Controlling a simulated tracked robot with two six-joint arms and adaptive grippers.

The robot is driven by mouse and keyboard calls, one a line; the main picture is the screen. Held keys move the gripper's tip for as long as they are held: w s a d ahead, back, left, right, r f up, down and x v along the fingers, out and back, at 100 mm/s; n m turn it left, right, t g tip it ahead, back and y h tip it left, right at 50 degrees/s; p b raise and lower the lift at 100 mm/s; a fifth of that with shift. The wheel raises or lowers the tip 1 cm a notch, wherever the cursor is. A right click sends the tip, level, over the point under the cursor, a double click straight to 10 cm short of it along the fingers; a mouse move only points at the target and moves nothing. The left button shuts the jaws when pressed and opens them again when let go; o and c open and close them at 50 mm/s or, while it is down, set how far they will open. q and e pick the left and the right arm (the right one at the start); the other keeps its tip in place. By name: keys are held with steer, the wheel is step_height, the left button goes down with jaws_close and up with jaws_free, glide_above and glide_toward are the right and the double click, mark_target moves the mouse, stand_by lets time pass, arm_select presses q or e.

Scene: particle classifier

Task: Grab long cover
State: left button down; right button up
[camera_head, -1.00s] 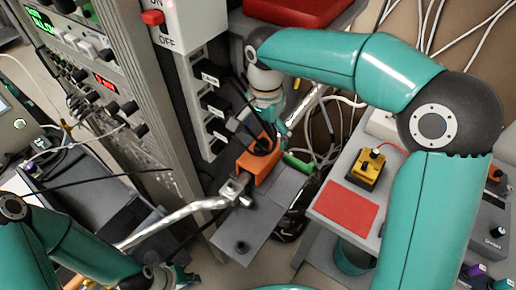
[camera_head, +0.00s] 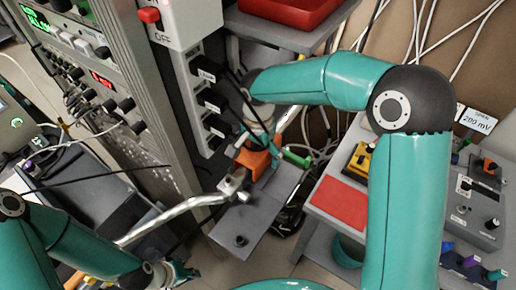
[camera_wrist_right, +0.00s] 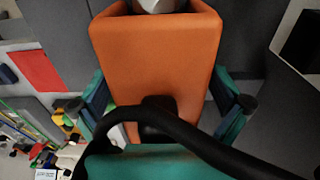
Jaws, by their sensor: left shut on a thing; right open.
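An orange box-shaped piece (camera_head: 252,160), which may be the long cover, sits on a grey plate (camera_head: 248,222) beside a metal fitting (camera_head: 233,182). It fills the middle of the right wrist view (camera_wrist_right: 158,60), with a black cable in front of its near end. My right gripper (camera_wrist_right: 163,112) is open, with one finger on each side of the orange piece; contact cannot be told. In the head view my right gripper (camera_head: 265,143) is partly hidden by its arm. My left gripper (camera_head: 182,274) is shut at the bottom left; what it holds is not clear.
A silver pipe (camera_head: 165,224) runs from the fitting to the lower left. The rack of instruments (camera_head: 150,120) stands close on the left. A grey bench with a red pad (camera_head: 340,203) and a yellow box (camera_head: 358,162) is on the right. Cables hang behind.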

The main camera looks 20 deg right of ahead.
steer(key=c, duration=1.3)
steer(key=shift+c, duration=0.2)
steer(key=shift+r, duration=0.1)
